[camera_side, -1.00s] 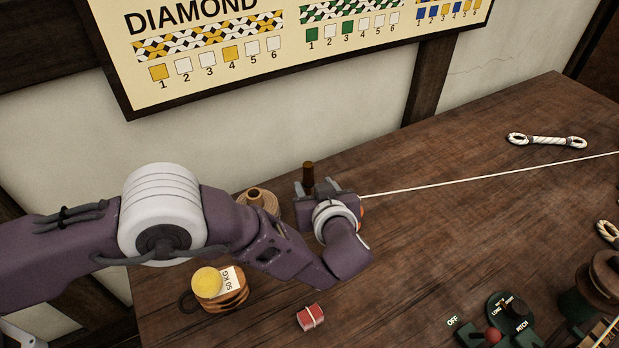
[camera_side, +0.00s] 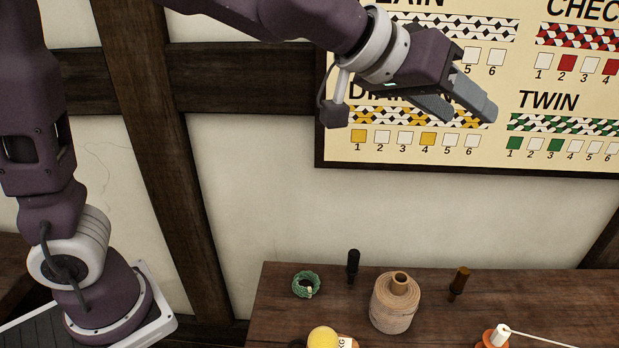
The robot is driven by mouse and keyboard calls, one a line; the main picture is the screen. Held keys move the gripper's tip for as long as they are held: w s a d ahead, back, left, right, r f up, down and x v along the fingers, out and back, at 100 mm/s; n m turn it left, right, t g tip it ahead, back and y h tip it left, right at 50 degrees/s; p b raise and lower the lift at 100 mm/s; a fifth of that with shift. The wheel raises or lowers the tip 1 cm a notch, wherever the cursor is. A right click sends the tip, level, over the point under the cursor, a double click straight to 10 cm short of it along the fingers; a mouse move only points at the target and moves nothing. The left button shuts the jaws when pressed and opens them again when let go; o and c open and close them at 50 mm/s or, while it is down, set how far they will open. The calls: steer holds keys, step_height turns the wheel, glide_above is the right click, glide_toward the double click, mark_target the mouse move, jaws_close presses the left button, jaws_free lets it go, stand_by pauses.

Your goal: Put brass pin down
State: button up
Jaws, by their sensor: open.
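A dark amber-brown pin (camera_side: 459,282) stands upright at the back of the wooden bench, right of centre. It looks like the brass pin, though its colour is dark here. A black pin (camera_side: 352,266) stands upright further left. My gripper (camera_side: 470,113) is high above the bench, in front of the wall chart. Its two fingers are spread with nothing between them. It is well clear of both pins.
A twine spool (camera_side: 393,307) stands between the pins. A green rope coil (camera_side: 306,284) lies at the left. A yellow-topped object (camera_side: 323,338) is cut off below. A white line runs right from an orange-based post (camera_side: 493,341). The pattern chart (camera_side: 420,165) hangs behind.

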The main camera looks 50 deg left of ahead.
steer(key=s+a+f+g+y, duration=0.1)
steer(key=s+a+f, duration=0.2)
steer(key=s+a, duration=0.3)
steer(key=s+a+f+g+y, duration=0.2)
steer(key=s+a, duration=0.5)
steer(key=s, duration=0.6)
steer(key=s+a+f+g+y, duration=0.2)
steer(key=s+a+f, duration=0.3)
steer(key=s, duration=0.5)
steer(key=shift+a, duration=0.75)
